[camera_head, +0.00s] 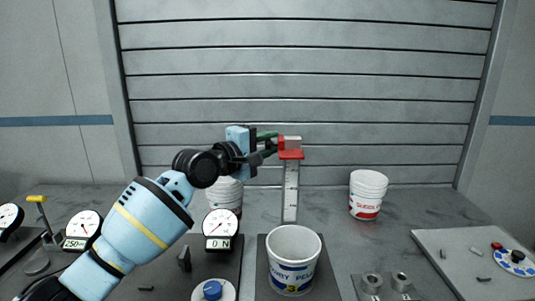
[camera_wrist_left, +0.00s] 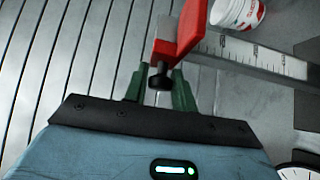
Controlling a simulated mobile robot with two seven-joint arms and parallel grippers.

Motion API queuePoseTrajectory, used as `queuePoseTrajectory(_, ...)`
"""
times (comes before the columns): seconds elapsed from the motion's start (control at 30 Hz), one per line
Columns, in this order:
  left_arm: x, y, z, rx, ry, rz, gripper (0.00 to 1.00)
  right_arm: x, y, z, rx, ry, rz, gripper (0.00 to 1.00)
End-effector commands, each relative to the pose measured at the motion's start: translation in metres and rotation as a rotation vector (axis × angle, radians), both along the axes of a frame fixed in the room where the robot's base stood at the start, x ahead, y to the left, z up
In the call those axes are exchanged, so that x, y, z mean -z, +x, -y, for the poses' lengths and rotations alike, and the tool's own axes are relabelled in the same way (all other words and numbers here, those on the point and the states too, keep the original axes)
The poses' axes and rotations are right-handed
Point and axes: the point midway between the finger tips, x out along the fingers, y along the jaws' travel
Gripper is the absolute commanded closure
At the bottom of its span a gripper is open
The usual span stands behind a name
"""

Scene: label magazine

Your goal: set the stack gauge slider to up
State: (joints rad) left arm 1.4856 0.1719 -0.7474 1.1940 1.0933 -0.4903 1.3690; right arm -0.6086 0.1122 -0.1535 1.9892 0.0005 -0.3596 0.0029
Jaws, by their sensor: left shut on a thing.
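The stack gauge is an upright, marked metal scale (camera_head: 291,192) standing behind the white and blue cup. Its red slider (camera_head: 291,154) sits at the top end of the visible scale. My left gripper (camera_head: 270,143) is at the slider's left side. In the left wrist view, its green fingers (camera_wrist_left: 158,88) are shut on the slider's small dark knob, with the red slider (camera_wrist_left: 188,32) just beyond. The scale (camera_wrist_left: 255,54) runs off to the right there. The fingers partly hide the knob. My right gripper is not in view.
A white and blue cup (camera_head: 293,262) stands in front of the gauge. A grey slatted shutter (camera_head: 310,65) closes the back.

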Motion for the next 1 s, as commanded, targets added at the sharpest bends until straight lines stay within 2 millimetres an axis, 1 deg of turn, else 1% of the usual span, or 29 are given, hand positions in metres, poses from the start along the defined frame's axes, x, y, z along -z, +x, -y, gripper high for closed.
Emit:
queuePoseTrajectory(0.03, -0.007, 0.0, 0.0, -0.001, -0.006, 0.008, 1.0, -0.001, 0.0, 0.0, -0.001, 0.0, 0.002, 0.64)
queuePoseTrajectory(0.33, -0.008, 0.0, -0.001, -0.002, -0.01, 0.01, 1.0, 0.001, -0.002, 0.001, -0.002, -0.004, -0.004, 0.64)
queuePoseTrajectory(0.37, -0.009, 0.0, -0.001, -0.002, -0.01, 0.01, 0.72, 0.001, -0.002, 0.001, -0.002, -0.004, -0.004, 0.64)
queuePoseTrajectory(0.47, -0.009, 0.0, -0.001, -0.002, -0.01, 0.01, 0.59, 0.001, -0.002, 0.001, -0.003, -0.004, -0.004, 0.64)
queuePoseTrajectory(0.5, -0.008, 0.0, -0.001, -0.002, -0.009, 0.009, 0.57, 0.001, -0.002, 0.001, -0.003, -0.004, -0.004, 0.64)
queuePoseTrajectory(0.83, -0.004, -0.001, -0.002, -0.002, -0.005, 0.005, 0.57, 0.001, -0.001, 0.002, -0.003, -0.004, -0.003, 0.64)
queuePoseTrajectory(1.0, -0.006, -0.01, -0.012, -0.002, -0.004, 0.006, 0.57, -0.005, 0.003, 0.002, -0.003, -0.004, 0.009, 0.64)
